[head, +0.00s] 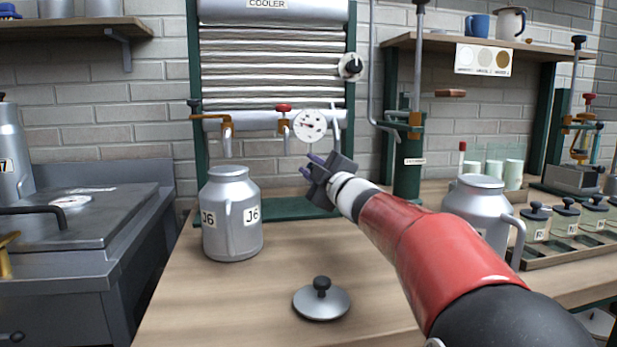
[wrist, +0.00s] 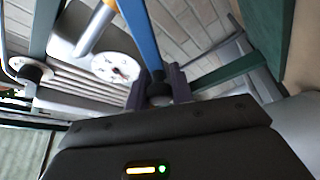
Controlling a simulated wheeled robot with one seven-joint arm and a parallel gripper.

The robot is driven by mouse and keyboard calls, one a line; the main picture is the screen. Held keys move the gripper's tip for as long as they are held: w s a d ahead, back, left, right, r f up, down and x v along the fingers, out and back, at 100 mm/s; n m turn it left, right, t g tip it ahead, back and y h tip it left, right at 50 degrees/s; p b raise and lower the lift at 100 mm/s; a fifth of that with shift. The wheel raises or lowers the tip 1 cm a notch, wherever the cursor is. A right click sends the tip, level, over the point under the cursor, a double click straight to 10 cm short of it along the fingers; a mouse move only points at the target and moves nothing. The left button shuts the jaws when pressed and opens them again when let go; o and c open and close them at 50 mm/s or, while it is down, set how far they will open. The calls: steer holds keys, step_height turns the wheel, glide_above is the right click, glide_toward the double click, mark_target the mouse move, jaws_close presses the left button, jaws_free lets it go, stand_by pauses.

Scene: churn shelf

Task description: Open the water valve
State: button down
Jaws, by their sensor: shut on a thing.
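A blue lever (wrist: 143,38) with a dark knob at its end (wrist: 158,89) shows in the wrist view. It looks like the water valve's handle, but no label on it is readable. My gripper (wrist: 158,84) has its two purple fingers on either side of the knob and is shut on it. In the head view my gripper (head: 318,163) is just below the round gauge (head: 310,125) on the cooler (head: 270,60). There the lever is mostly hidden by the gripper, and its attachment cannot be made out. The gauge also shows in the wrist view (wrist: 115,67).
A brass tap (head: 226,124) and a red-knobbed valve (head: 284,109) are left of the gauge. A black knob (head: 351,67) is at upper right. Can J6 (head: 231,215) and a loose lid (head: 321,301) rest on the bench (head: 200,300). Another can (head: 480,207) stands right of my arm.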

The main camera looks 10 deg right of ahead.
steer(key=shift+d+r+m+t+h+b, duration=0.6)
steer(key=shift+d+m+h, duration=0.6)
steer(key=shift+m, duration=1.5)
steer(key=shift+d+r+m+t+h+b, duration=0.6)
steer(key=shift+d+m+h, duration=0.55)
steer(key=shift+m, duration=1.55)
steer(key=shift+d+r+m+t+h+b, duration=0.6)
steer(key=shift+d+m+h, duration=0.6)
steer(key=shift+m, duration=1.5)
steer(key=shift+r, duration=0.1)
steer(key=c, duration=1.2)
jaws_free()
steer(key=shift+c, duration=0.2)
steer(key=b, duration=0.2)
glide_toward(338, 140)
steer(key=shift+v, duration=0.9)
